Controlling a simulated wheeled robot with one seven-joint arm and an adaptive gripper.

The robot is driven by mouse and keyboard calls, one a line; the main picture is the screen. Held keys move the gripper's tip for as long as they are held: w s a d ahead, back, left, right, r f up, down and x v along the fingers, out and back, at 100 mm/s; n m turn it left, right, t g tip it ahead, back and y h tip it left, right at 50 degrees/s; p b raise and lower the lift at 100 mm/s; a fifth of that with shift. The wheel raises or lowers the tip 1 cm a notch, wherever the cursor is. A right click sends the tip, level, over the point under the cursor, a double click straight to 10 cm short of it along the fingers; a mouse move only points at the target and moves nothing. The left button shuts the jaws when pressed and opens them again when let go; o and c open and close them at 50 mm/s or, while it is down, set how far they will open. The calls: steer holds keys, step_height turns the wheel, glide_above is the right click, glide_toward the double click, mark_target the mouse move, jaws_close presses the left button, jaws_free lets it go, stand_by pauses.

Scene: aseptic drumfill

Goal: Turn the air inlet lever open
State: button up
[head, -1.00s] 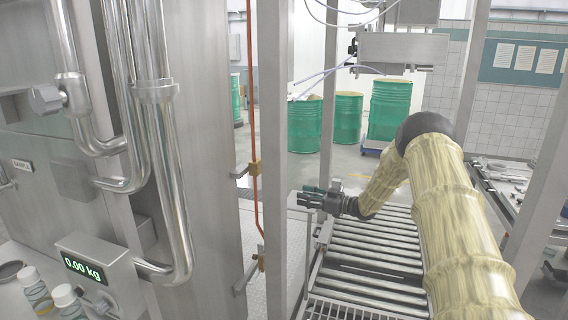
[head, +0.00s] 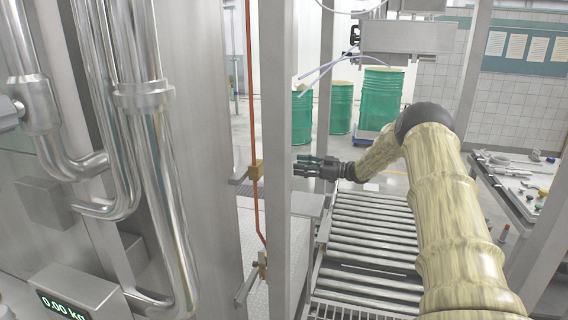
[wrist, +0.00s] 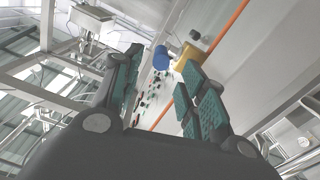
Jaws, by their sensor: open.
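A thin copper-orange pipe (head: 250,110) runs down behind a steel post. It carries an upper brass valve body (head: 255,170) and a lower brass valve body (head: 262,262). I cannot tell which part is the air inlet lever. My gripper (head: 297,167) is open and empty, to the right of the post at about the upper valve's height, fingers pointing left. In the wrist view, a blue cylindrical piece (wrist: 161,58) shows between my open fingers, beside a brass block (wrist: 188,57) and the orange pipe (wrist: 232,22). The blue piece looks apart from the fingers.
The upright steel post (head: 276,140) stands between my gripper and the pipe. Large steel pipes and a scale display (head: 65,305) are at left. A roller conveyor (head: 370,240) lies below my arm. Green drums (head: 383,98) stand behind. A table with small parts (head: 520,180) is at right.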

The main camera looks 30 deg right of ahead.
steer(key=p+x, duration=0.1)
steer(key=x, duration=0.5)
steer(key=shift+w+a+f, duration=0.1)
steer(key=shift+w+a, duration=0.15)
jaws_close()
